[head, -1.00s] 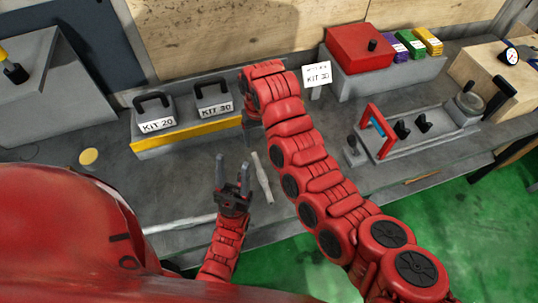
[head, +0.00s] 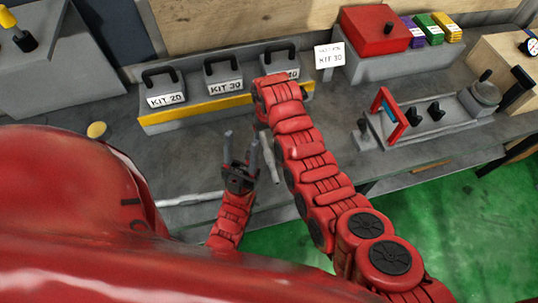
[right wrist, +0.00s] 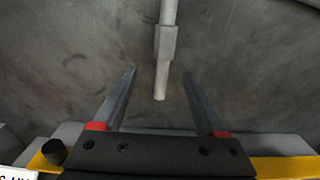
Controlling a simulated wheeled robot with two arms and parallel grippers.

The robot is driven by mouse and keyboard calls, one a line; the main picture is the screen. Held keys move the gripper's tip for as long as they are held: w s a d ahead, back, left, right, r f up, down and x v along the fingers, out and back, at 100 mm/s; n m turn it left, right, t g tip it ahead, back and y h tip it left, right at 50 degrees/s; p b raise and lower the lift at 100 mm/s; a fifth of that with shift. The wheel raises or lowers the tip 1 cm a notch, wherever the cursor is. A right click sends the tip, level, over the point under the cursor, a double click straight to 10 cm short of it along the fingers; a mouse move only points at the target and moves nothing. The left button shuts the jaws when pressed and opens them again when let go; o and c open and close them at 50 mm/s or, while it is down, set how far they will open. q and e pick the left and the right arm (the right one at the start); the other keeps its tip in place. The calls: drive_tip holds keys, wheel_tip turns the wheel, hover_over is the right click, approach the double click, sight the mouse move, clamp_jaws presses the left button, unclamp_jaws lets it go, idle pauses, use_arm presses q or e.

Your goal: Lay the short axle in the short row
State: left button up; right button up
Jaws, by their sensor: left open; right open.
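A grey stepped axle (head: 267,153) lies on the bench, partly hidden by my right arm. A grey axle with a thicker collar (right wrist: 165,45) also shows in the right wrist view, its near end between my right fingers and beyond them. My right gripper (right wrist: 159,73) is open and empty. In the head view its fingers are hidden behind the arm. My left gripper (head: 241,147) is open and empty, left of the axle. Another pale rod (head: 192,200) lies near the bench's front edge, partly hidden by my body. I cannot make out a short row.
Several handled kit weights, including KIT 20 (head: 165,98) and KIT 30 (head: 226,85), stand on a yellow-fronted rack (head: 190,118). A KIT 30 sign (head: 330,56) stands behind. A red box (head: 375,32) and a fixture with a red frame (head: 388,117) are at right.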

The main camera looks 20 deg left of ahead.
sight(267, 148)
drive_tip(key=shift+f+p, duration=0.4)
drive_tip(key=shift+f, duration=0.05)
drive_tip(key=shift+f+p, duration=0.35)
drive_tip(key=shift+s+a+f, duration=0.15)
drive_tip(key=shift+s+f, duration=0.05)
drive_tip(key=shift+f, duration=0.35)
drive_tip(key=shift+w+f+b, duration=0.15)
drive_tip(key=shift+f+b, duration=0.15)
drive_tip(key=shift+f, duration=1.1)
clamp_jaws()
